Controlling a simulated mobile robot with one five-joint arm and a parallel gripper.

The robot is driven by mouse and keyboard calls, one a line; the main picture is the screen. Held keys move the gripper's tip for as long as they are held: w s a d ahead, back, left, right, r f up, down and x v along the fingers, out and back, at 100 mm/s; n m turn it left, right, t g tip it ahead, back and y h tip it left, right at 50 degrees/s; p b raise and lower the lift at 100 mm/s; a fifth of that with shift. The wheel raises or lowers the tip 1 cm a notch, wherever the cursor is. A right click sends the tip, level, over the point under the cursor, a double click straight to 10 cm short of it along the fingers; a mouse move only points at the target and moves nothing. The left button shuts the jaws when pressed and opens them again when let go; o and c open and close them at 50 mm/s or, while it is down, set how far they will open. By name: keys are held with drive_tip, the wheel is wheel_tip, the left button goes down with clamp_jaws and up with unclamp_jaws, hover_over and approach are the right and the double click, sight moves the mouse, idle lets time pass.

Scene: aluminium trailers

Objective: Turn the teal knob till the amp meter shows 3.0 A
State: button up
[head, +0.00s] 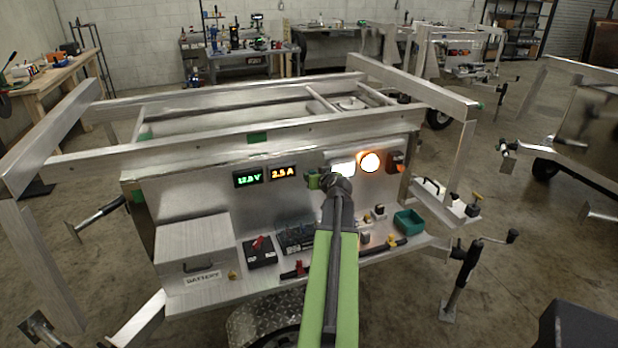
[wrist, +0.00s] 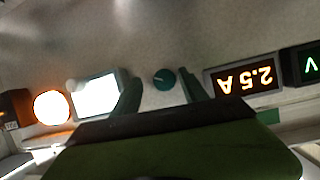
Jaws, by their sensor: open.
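The teal knob (wrist: 164,79) is a small round dial with a dark mark on the metal panel in the wrist view. My gripper (wrist: 157,77) is open, with one finger to either side of the knob and a visible gap to each. In the head view my gripper (head: 318,180) is at the panel and hides the knob. The amp meter (head: 285,173) reads 2.5 A in orange digits, left of my gripper. It also shows upside down in the wrist view (wrist: 245,80).
A green volt meter (head: 248,178) sits left of the amp meter. A lit white panel (head: 343,168) and a glowing orange lamp (head: 370,162) are right of my gripper. Below are a battery box (head: 195,250) and a green bin (head: 409,222). A frame rail (head: 200,146) runs above the panel.

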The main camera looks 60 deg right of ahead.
drive_tip(key=shift+w+a, duration=0.1)
drive_tip(key=shift+c, duration=0.3)
drive_tip(key=shift+w+a, duration=0.1)
clamp_jaws()
drive_tip(key=shift+s+d+f+m+t+y+b, duration=0.15)
drive_tip(key=shift+m+t+y+b, duration=0.45)
drive_tip(key=shift+m, duration=0.85)
drive_tip(key=shift+s+d+m+t+y+b, duration=0.1)
drive_tip(key=shift+m+t+y+b, duration=0.2)
drive_tip(key=shift+m+t+y, duration=0.9)
drive_tip(key=shift+m+g, duration=0.3)
drive_tip(key=shift+m, duration=0.05)
